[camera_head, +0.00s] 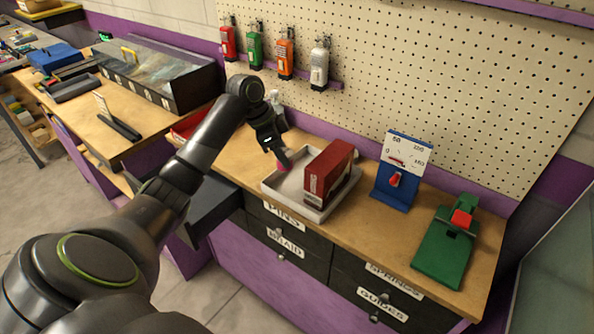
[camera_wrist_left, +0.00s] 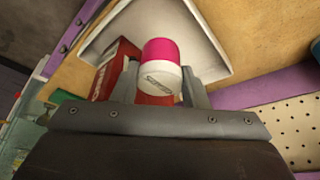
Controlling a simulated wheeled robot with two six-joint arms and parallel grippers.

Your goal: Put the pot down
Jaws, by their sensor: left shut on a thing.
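My left gripper (camera_head: 277,150) is shut on a small pot (camera_head: 283,164), mostly hidden by the gripper in the head view, where only its pink end shows. In the left wrist view the pot (camera_wrist_left: 161,68) has a pink end, a white labelled band and a reddish part, and sits between the two fingers. The gripper holds it at the left inner side of a shallow white tray (camera_head: 318,213). I cannot tell whether the pot touches the tray. The tray also shows in the left wrist view (camera_wrist_left: 205,45). My right gripper is not in view.
A red box (camera_head: 329,170) stands in the tray, right of the pot. A blue gauge stand (camera_head: 397,190) and a green device (camera_head: 443,250) are farther right on the bench. A dark drawer (camera_head: 213,209) stands open below. Several coloured dispensers hang on the pegboard (camera_head: 430,90).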

